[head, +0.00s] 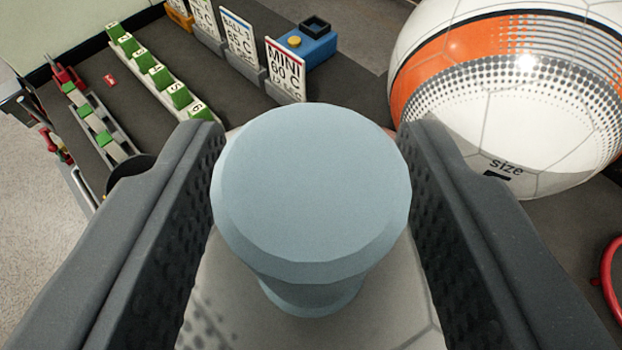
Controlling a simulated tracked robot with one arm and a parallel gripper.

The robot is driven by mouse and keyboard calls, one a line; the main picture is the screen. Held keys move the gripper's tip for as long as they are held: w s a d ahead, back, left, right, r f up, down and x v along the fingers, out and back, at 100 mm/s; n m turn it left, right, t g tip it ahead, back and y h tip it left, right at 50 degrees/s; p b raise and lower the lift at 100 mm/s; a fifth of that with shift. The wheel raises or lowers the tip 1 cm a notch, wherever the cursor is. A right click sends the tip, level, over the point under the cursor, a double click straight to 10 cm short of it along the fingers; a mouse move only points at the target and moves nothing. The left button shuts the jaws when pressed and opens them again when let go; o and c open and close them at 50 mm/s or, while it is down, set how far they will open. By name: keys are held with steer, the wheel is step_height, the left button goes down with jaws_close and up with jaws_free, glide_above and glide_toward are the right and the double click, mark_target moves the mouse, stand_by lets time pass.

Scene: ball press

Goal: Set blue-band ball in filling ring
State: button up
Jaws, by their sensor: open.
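My gripper (311,130) is open, with one dark finger on each side of a light blue round knob (311,190). The knob stands between the fingers; I cannot tell whether either finger touches it. Below it is a pale ball (390,315) with seam lines and grey dots, mostly hidden by the knob and my fingers. No blue band shows on its visible part. A white ball with an orange band (500,90) and the word "size" is at the upper right. Part of a red ring (608,275) shows at the right edge; I cannot tell if it is the filling ring.
Several upright cards, one reading MINI (286,72), stand at the top beside a blue box with a yellow button (306,45). A row of green numbered blocks (160,78) is at the upper left. A rail with green pieces (95,122) lies further left.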

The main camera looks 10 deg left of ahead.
steer(key=v, duration=1.1)
steer(key=w+a+r+m+t+h, duration=0.2)
steer(key=r+h, duration=0.5)
steer(key=r, duration=1.9)
steer(key=s+a+r+y, duration=0.2)
steer(key=s+a+r, duration=0.4)
steer(key=a, duration=0.3)
steer(key=s+a+r+y, duration=0.2)
steer(key=s+a+r, duration=0.5)
steer(key=a, duration=0.3)
steer(key=shift+s+a+r, duration=0.25)
steer(key=shift+s+a, duration=0.05)
steer(key=shift+s, duration=0.55)
steer(key=shift+f, duration=0.1)
